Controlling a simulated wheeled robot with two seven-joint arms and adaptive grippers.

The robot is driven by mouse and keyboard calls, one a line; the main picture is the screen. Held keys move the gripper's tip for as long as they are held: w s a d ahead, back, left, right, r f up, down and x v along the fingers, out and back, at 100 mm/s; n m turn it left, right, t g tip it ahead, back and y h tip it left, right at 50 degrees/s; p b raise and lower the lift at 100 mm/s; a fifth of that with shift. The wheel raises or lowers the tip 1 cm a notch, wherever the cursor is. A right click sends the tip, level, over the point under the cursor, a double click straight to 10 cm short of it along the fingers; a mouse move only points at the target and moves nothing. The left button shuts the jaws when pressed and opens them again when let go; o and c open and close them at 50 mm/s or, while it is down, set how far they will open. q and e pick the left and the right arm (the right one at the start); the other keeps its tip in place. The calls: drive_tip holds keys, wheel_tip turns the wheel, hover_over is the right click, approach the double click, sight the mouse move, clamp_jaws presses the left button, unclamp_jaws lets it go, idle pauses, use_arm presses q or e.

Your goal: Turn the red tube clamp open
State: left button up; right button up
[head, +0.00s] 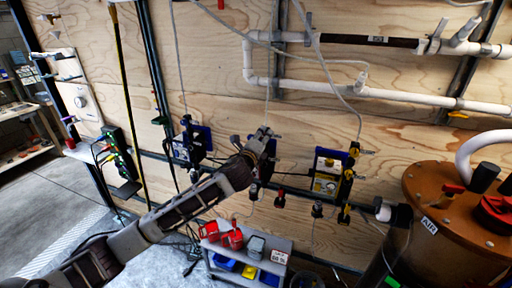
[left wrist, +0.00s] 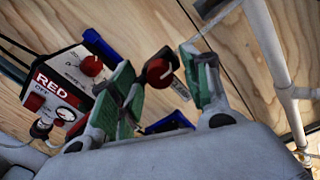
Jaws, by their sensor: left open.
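In the left wrist view, a round red knob on a dark mount (left wrist: 158,72) shows between the fingers of my left gripper (left wrist: 163,82). It may be the red tube clamp; its turn position is not clear. The green-padded fingers are spread to either side of the knob. I cannot tell whether they touch it. A white box labelled RED (left wrist: 58,88), with a red knob (left wrist: 92,65) and a gauge, is left of the fingers. In the head view the left gripper (head: 263,133) is raised at the wooden wall and hides the clamp. My right gripper is not in view.
White pipes (head: 330,88) run along the wall above right. A panel with yellow parts (head: 328,172) hangs right of the gripper. A brown tank (head: 455,210) stands at right. A grey cart with bins (head: 245,262) is below. A white pipe (left wrist: 265,45) passes close right in the wrist view.

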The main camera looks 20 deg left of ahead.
use_arm(q)
drive_tip(key=s, duration=1.1)
drive_tip(key=shift+s+r, duration=0.2)
drive_tip(key=shift+s, duration=0.2)
drive_tip(key=shift+a, duration=0.1)
idle(0.3)
